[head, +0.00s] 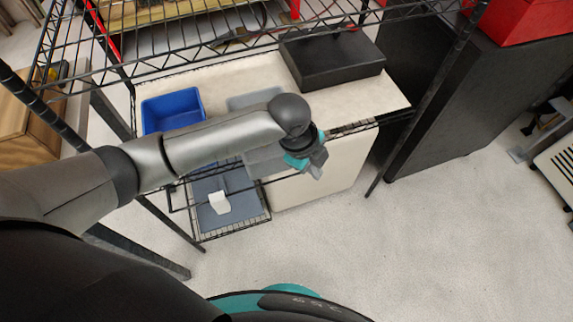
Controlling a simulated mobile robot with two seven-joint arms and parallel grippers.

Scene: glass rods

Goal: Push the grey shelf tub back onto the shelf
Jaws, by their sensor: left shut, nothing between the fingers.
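The grey shelf tub (256,98) sits on the wire rack's middle shelf, right of a blue tub. My left forearm crosses in front of it and hides its middle. A grey part (262,161) shows below the arm at the shelf's front edge; it looks like the tub's near end, sticking out past the edge. My left gripper (317,168) is shut and empty, just right of that grey part, at the shelf front. I cannot tell whether it touches the tub. My right gripper is not in view.
The blue tub (172,108) stands left of the grey one. A black box (331,58) sits at the back right of the shelf. A rack post (428,95) stands right of my gripper. A white item (220,202) lies low down. The floor (400,245) at right is clear.

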